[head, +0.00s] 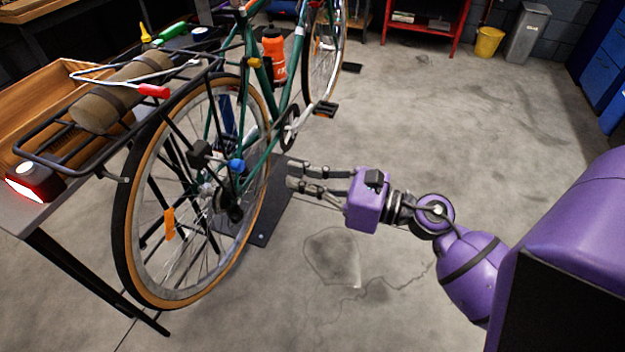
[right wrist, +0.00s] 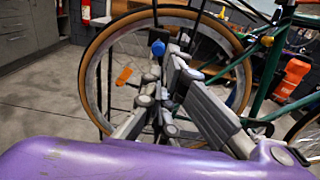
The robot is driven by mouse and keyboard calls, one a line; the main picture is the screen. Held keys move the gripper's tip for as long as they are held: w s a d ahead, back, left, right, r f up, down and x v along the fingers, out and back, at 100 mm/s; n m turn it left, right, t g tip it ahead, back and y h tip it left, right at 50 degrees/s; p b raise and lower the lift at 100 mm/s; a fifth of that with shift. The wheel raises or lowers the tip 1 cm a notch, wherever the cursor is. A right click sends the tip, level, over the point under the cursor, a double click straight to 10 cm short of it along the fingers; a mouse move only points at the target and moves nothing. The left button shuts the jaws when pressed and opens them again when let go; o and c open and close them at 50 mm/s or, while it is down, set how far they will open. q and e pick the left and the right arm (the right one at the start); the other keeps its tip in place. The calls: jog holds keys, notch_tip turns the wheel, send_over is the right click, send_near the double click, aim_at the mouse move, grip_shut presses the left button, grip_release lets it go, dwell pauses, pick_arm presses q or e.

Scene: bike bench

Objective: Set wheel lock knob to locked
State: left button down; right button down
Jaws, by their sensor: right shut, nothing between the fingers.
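A small blue knob (head: 236,166), which looks like the wheel lock knob, sits at the rear wheel (head: 128,262) of the green bicycle. It also shows in the right wrist view (right wrist: 158,48), just beyond the fingers. Its setting cannot be read. A black block-like part (head: 199,153) is to its left. My right gripper (head: 289,175) is shut and empty, to the right of the knob and apart from it, with its fingers pointing left toward the wheel. The fingers (right wrist: 166,88) hide part of the wheel hub in the right wrist view. My left gripper is not in view.
A bench with a wooden tray (head: 75,68) stands behind the rear wheel at left. The bicycle's pedal (head: 326,108) juts out above the gripper. A dark stand base (head: 262,225) lies below. The concrete floor at right is mostly clear.

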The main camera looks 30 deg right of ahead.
aim_at(244, 165)
jog(key=p+x, duration=0.1)
jog(key=x, duration=0.8)
jog(key=shift+p, duration=0.35)
jog(key=p+x, duration=0.1)
jog(key=x, duration=0.4)
jog(key=shift+r, duration=0.1)
jog(key=shift+w+a, duration=0.2)
jog(key=shift+w, duration=0.15)
